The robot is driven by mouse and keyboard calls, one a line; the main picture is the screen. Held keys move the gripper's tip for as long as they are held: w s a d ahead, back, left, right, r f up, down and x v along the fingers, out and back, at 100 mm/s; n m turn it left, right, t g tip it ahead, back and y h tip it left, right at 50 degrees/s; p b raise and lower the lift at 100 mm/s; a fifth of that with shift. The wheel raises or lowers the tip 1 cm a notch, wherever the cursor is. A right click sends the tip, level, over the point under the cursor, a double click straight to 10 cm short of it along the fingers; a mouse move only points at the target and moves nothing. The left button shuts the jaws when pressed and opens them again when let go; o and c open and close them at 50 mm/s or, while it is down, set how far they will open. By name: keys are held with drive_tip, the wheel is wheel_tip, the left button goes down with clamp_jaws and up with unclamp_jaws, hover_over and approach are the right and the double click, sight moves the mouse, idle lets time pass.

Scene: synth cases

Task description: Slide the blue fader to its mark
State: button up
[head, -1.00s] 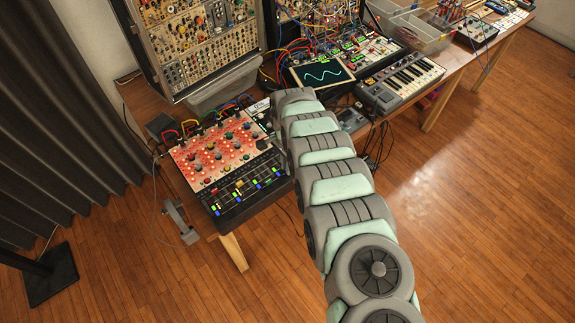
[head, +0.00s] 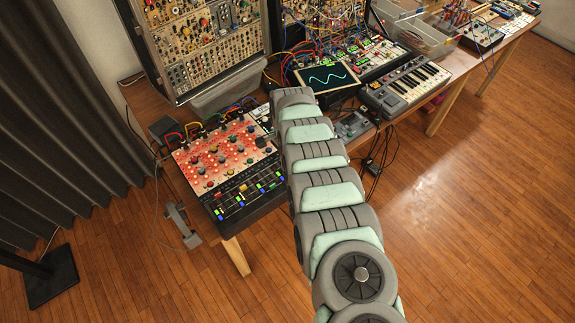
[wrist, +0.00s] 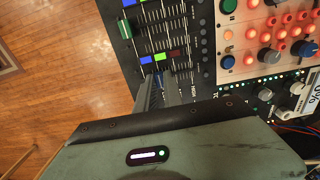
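The mixer's black fader strip (head: 243,192) lies along the front of its red-lit panel, with blue, green, red and yellow caps. In the wrist view the strip (wrist: 187,20) fills the upper middle. I cannot tell which is the task's fader, and no target mark can be made out. My gripper (wrist: 152,90) reaches toward these caps; contact and finger gap are unclear. In the head view my arm hides the gripper.
Knobs fill the mixer panel (head: 222,153) beside the strip. Patch cables rise behind it. A tablet with a wave trace (head: 327,77) and a small keyboard (head: 404,86) stand to the right. A grey clamp-like piece (head: 181,224) is at the table's front edge, with open floor in front.

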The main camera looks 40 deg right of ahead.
drive_tip(key=o, duration=0.5)
wheel_tip(320, 180, up, 11)
drive_tip(key=shift+p, duration=0.4)
drive_tip(key=shift+f, duration=0.1)
idle(0.6)
